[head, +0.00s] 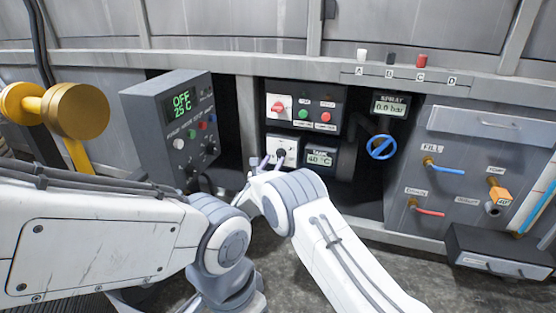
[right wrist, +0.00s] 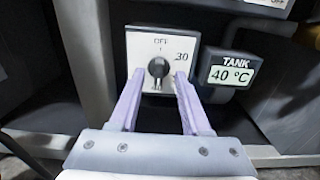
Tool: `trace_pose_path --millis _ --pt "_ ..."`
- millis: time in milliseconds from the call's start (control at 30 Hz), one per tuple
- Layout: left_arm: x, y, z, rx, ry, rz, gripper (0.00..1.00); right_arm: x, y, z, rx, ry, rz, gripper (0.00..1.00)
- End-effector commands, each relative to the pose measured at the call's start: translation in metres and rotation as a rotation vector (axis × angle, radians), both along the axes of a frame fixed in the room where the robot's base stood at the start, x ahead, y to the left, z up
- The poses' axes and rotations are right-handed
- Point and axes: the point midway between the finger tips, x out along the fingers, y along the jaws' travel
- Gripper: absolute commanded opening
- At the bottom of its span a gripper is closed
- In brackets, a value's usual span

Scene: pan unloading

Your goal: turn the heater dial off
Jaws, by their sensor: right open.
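The heater dial is a black knob (right wrist: 159,67) on a white plate (right wrist: 139,45) marked OFF at the top and 30 at the right. A pale mark shows at the knob's lower side; its exact setting is hard to read. In the head view the dial plate (head: 291,145) sits low in the central panel, partly hidden by my gripper. My right gripper (right wrist: 159,75) is open, with one lilac finger on each side of the knob; I cannot tell whether they touch it. In the head view my right gripper (head: 267,163) is at the plate's lower left. My left gripper is out of view.
A TANK display (right wrist: 231,74) reading 40 °C stands right of the dial. Above the dial is a panel with a red switch (head: 279,107) and buttons. A grey control box (head: 150,112) reading OFF 25 C stands left. A blue valve wheel (head: 382,147) is at right.

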Motion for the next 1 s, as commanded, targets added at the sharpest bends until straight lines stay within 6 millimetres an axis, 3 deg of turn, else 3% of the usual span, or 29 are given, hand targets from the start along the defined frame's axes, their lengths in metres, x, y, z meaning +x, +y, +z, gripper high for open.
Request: trace_pose_path --millis 100,300,733,767,867,1000 --pt "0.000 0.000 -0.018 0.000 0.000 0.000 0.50 0.022 -0.008 -0.005 0.002 -0.003 -0.002 0.47" --pt "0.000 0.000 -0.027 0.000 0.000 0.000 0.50 0.042 -0.014 -0.002 0.000 -0.001 -0.001 0.47" --pt "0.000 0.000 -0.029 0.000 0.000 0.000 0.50 0.050 -0.016 0.000 -0.003 0.002 0.002 0.47" --pt "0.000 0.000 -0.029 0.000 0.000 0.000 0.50 0.050 -0.016 0.000 -0.003 0.002 0.002 0.40" --pt "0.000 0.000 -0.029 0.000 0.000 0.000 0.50 0.050 -0.016 0.000 -0.003 0.002 0.002 0.02" --pt "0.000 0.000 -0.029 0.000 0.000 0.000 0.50 0.050 -0.016 0.000 -0.003 0.002 0.001 0.00"
